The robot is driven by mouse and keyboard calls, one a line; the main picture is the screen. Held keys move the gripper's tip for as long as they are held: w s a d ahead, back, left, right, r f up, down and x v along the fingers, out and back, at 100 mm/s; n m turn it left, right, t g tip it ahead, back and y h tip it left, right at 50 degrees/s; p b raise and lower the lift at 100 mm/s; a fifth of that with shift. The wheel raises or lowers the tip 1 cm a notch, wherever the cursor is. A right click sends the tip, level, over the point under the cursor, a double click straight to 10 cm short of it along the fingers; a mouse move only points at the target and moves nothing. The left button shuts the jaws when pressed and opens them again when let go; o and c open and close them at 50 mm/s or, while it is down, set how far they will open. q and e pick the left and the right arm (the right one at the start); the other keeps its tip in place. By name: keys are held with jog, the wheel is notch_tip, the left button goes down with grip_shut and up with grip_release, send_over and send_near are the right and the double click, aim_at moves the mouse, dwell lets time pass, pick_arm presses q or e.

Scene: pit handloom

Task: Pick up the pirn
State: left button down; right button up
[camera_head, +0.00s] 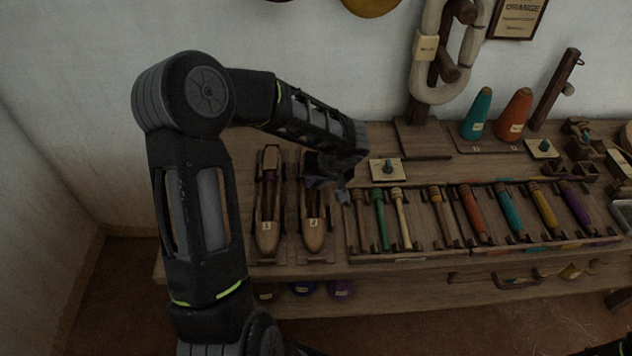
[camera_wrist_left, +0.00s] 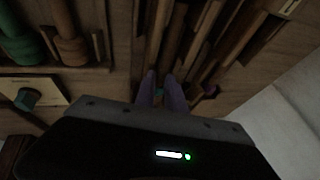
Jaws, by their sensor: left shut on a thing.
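My left gripper (camera_head: 329,189) is over the upper part of the right of two wooden shuttles (camera_head: 314,235). In the left wrist view its two fingers (camera_wrist_left: 162,92) are closed together on a small thing with a teal spot between the tips. This looks like the pirn (camera_wrist_left: 160,92), mostly hidden by the fingers. I cannot tell whether it is clear of the shuttle below.
A rack to the right holds several coloured pirns, including a green one (camera_head: 380,217) and a purple one (camera_head: 577,205). A second shuttle (camera_head: 268,230) lies at the left. Teal (camera_head: 477,115) and orange (camera_head: 514,117) cones and a wooden stand (camera_head: 423,142) are behind.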

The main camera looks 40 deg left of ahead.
aim_at(312, 187)
pick_arm(q)
notch_tip(312, 187, up, 9)
jog(key=shift+s+a+p, duration=0.15)
jog(key=shift+a+p, duration=0.15)
jog(key=shift+p, duration=0.05)
jog(key=shift+d+f, duration=0.1)
dwell(0.4)
